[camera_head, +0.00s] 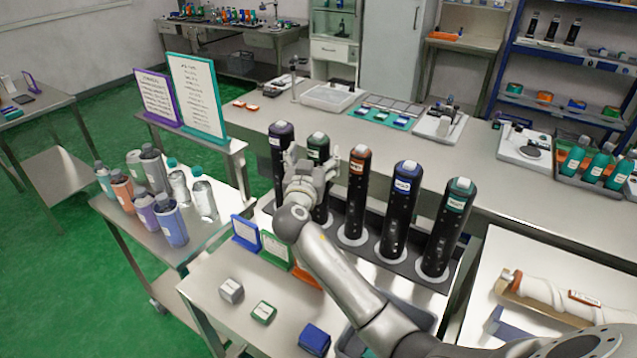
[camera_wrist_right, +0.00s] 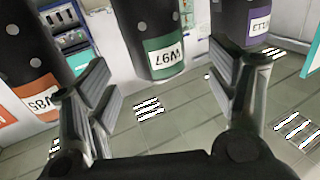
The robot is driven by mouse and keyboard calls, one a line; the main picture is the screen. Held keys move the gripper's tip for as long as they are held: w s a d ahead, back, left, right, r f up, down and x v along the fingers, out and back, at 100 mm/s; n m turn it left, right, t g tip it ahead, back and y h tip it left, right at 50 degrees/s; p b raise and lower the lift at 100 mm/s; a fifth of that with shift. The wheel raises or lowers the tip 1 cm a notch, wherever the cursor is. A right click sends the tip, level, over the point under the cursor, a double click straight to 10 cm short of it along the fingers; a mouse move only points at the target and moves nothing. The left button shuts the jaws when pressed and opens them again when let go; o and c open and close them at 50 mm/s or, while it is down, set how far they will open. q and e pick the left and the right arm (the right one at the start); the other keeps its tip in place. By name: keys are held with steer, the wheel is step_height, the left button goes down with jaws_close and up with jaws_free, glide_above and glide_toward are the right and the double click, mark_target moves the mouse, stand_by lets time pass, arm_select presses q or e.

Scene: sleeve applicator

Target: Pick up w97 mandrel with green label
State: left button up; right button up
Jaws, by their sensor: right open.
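The w97 mandrel is a tall black cylinder with a green band and a white tag. In the head view its top (camera_head: 318,147) shows just behind my right gripper (camera_head: 315,170), which hides much of its body. In the right wrist view the green label (camera_wrist_right: 163,58) of the mandrel reads W97 upside down. The open fingers of my right gripper (camera_wrist_right: 170,85) stand on either side of it with gaps, and the mandrel is not gripped. Whether it is fully between the fingertips I cannot tell. My left gripper is out of view.
Close neighbours in the row are a purple-band mandrel (camera_head: 281,140) and an orange-band mandrel (camera_head: 356,190). Blue-band (camera_head: 396,215) and teal-band (camera_head: 446,225) mandrels stand further right. Small sign cards (camera_head: 246,233) and small blocks (camera_head: 231,290) are in front. Bottles (camera_head: 171,222) stand on a cart at left.

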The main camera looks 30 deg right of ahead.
steer(key=shift+f+x, duration=0.15)
steer(key=shift+x, duration=1.25)
steer(key=shift+f+x, duration=0.15)
steer(key=shift+x, duration=1.2)
steer(key=shift+s, duration=0.1)
steer(key=shift+c, duration=0.7)
steer(key=shift+d, duration=0.1)
jaws_close()
steer(key=shift+r, duration=0.1)
